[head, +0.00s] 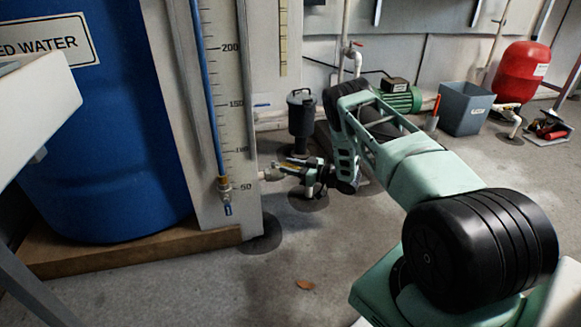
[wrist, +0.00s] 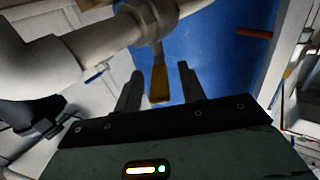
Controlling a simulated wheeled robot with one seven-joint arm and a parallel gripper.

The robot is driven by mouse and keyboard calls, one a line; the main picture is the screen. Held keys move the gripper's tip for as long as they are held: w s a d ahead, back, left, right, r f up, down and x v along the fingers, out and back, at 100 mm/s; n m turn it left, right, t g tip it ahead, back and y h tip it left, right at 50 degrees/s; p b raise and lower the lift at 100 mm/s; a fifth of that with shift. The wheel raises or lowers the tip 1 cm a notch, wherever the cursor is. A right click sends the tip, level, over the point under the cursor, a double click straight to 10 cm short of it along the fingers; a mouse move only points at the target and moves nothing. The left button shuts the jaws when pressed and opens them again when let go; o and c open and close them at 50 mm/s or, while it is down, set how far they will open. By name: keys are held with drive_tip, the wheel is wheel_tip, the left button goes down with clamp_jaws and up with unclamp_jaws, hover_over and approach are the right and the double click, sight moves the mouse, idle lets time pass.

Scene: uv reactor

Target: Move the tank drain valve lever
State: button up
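The drain valve (wrist: 150,18) is a metal fitting on a pale pipe at the top of the wrist view. Its lever hangs down and ends in a yellow grip (wrist: 158,84). My gripper (wrist: 159,70) is open, with one dark finger on each side of the yellow grip and visible gaps to it. In the head view my gripper (head: 298,172) is low beside the gauge board, at the pipe stub (head: 270,174). The valve is mostly hidden there by my gripper.
A blue water tank (head: 110,150) stands on a wooden plinth (head: 140,252) at left. A gauge board (head: 238,130) carries a small blue-handled valve (head: 228,208). A black canister (head: 301,115), green motor (head: 398,97) and grey bin (head: 466,108) stand behind. The floor in front is mostly clear.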

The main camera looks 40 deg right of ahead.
drive_tip(key=p+v, duration=0.8)
drive_tip(key=v, duration=0.9)
drive_tip(key=shift+d, duration=0.15)
drive_tip(key=shift+s+f, duration=0.1)
drive_tip(key=shift+s, duration=0.05)
